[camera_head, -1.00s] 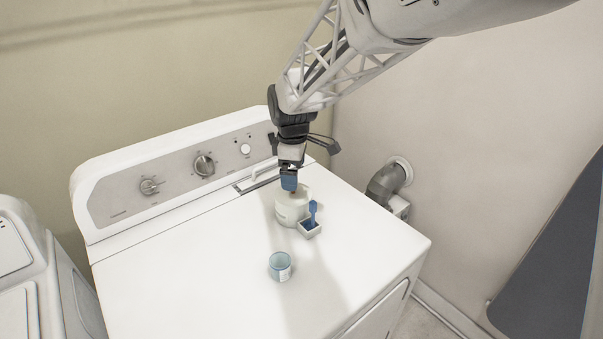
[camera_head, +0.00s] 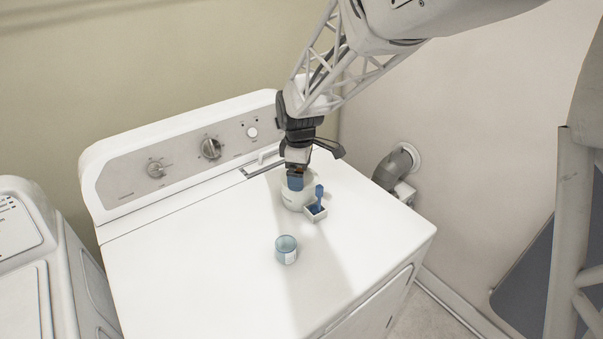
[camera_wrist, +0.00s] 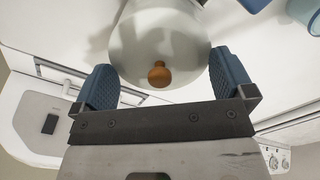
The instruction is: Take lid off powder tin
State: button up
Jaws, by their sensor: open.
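The white powder tin (camera_head: 291,199) stands on top of the white machine. Its round pale lid (camera_wrist: 165,35) with an orange-brown knob (camera_wrist: 159,74) shows in the wrist view. My gripper (camera_head: 295,182) is over the tin, pointing down. In the wrist view its two blue fingers (camera_wrist: 165,77) are apart, on either side of the knob, and nothing is held between them. In the head view the gripper hides the knob and most of the lid, so I cannot tell how high the fingertips are above the lid.
A light-blue cup (camera_head: 286,250) stands nearer the front. The control panel (camera_head: 190,150) rises behind. The machine top (camera_head: 190,260) is clear at left.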

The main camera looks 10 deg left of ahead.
dwell(0.4)
jog(key=shift+f, duration=0.15)
jog(key=c, duration=1.6)
